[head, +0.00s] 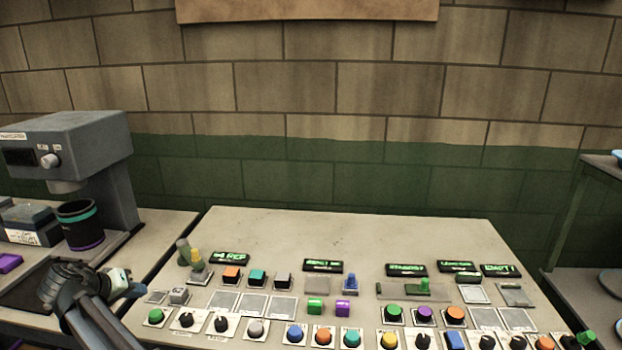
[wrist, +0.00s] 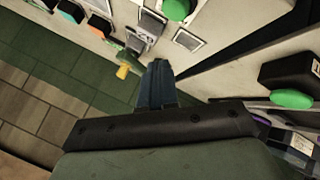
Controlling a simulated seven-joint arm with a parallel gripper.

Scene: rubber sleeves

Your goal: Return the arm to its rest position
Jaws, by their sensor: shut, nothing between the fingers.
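My gripper (head: 136,290) is at the lower left in the head view, over the left edge of the control panel (head: 330,230). Its blue-grey fingers point to the right. In the wrist view my gripper (wrist: 158,68) shows at the middle, its fingers together with nothing between them. My dark arm comes up from the bottom left of the head view. Whether the fingertips touch the panel cannot be told.
The panel carries rows of coloured buttons, black knobs and green-lit displays (head: 323,265). A yellow-topped lever (head: 196,256) stands near the gripper. A grey machine (head: 75,150) with a dark cup (head: 80,228) is at left. The panel's back strip is clear.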

